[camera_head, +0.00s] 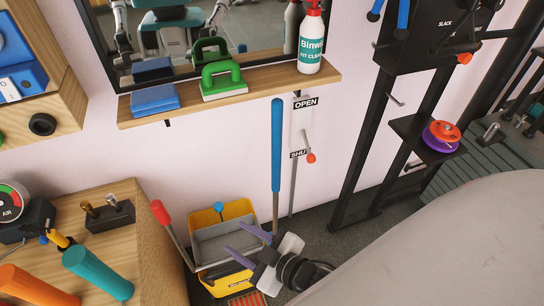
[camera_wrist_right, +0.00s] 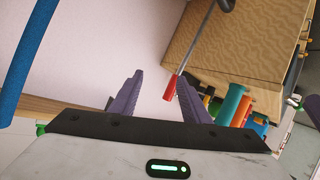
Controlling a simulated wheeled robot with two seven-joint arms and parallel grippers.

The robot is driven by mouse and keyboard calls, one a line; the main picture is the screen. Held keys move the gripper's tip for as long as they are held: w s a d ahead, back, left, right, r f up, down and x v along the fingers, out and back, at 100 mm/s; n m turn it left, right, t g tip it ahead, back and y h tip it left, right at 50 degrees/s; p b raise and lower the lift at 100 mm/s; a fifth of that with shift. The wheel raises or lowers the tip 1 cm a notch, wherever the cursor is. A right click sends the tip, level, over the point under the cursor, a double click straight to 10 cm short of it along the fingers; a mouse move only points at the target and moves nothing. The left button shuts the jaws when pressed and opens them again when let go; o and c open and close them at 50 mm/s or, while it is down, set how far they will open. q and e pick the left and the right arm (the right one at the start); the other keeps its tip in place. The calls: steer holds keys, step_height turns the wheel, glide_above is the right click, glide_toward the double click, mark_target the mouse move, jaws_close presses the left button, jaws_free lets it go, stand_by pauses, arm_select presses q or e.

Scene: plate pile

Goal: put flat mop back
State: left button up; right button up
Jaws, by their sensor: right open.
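A long pole with a blue grip (camera_head: 277,140) stands upright near the wall; its lower end is hidden behind my right gripper. Its blue grip also crosses the left of the right wrist view (camera_wrist_right: 25,65). A rod with a red grip (camera_head: 160,212) leans in or beside the yellow bucket (camera_head: 237,207); I cannot tell which. I cannot tell which of the two is the flat mop. My right gripper (camera_head: 233,237), with purple fingers, is open and empty over the bucket's front right. In the wrist view, the red grip (camera_wrist_right: 171,88) shows beyond and between the fingertips (camera_wrist_right: 160,76).
A wooden shelf (camera_head: 240,95) under the mirror holds a spray bottle (camera_head: 312,42), a green-handled tool (camera_head: 222,80) and a blue block (camera_head: 154,98). A wooden bench (camera_head: 150,225) stands left. A black rack (camera_head: 380,130) stands right. A large pale surface (camera_head: 450,240) fills the lower right.

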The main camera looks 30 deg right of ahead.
steer(key=s+d+f+m+g+h, duration=0.1)
steer(key=s+d+f+m+g, duration=0.2)
steer(key=s+f, duration=0.5)
steer(key=s+m+g, duration=0.1)
steer(key=s+m, duration=0.1)
steer(key=shift+s+d+f, duration=0.15)
steer(key=shift+s+d, duration=0.05)
steer(key=shift+s, duration=0.2)
